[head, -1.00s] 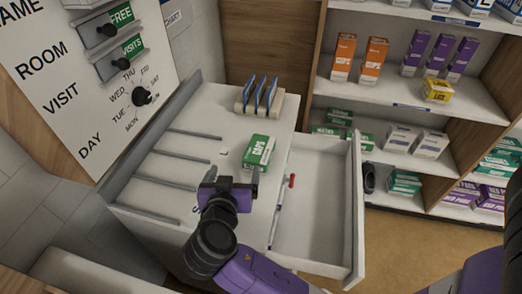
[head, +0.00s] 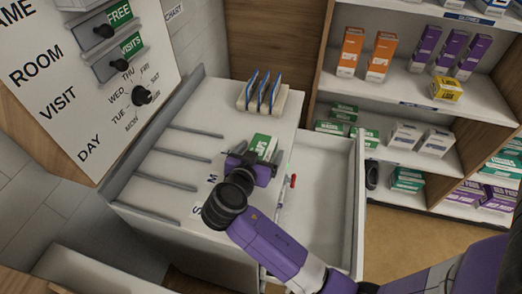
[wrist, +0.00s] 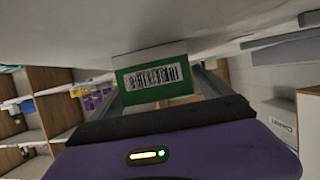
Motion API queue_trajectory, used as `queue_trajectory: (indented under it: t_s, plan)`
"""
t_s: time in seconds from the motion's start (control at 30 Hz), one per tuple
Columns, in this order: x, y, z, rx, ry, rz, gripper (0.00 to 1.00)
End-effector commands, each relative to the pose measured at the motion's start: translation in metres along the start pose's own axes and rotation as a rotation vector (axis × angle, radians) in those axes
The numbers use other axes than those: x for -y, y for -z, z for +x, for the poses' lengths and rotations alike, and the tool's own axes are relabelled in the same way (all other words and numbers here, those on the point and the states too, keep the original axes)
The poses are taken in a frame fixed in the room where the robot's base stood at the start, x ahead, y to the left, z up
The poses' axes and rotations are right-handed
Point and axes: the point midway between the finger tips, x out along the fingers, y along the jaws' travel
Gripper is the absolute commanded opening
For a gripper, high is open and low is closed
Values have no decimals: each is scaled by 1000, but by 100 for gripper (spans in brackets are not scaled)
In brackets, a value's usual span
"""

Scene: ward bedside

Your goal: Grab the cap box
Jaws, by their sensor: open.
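The cap box (head: 263,144) is a green and white carton on the white cabinet top, partly hidden behind my gripper in the head view. In the wrist view, the cap box (wrist: 150,82) shows its green end with a white barcode label, against the white surface. My gripper (head: 250,159) is low over the cabinet top, right at the near end of the box. In the wrist view my gripper is open, its two grey fingers (wrist: 163,94) on the left and right of the box end. I cannot tell whether they touch it.
A rack (head: 270,105) with upright blue cards stands behind the box. Low grey dividers (head: 190,154) lie to the left. An open white drawer (head: 325,205) is on the right, with a red-tipped item (head: 293,180) by its edge. Stocked shelves (head: 420,92) stand behind.

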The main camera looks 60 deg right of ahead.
Motion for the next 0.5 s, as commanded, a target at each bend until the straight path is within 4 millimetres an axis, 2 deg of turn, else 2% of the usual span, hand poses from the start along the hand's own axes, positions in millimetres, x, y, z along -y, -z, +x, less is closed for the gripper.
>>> queue_trajectory:
  t_s: [0.3, 0.5]
  plan:
    - [0, 0, 6, 0, 1, 0, 89]
    - [0, 0, 6, 0, 1, 0, 50]
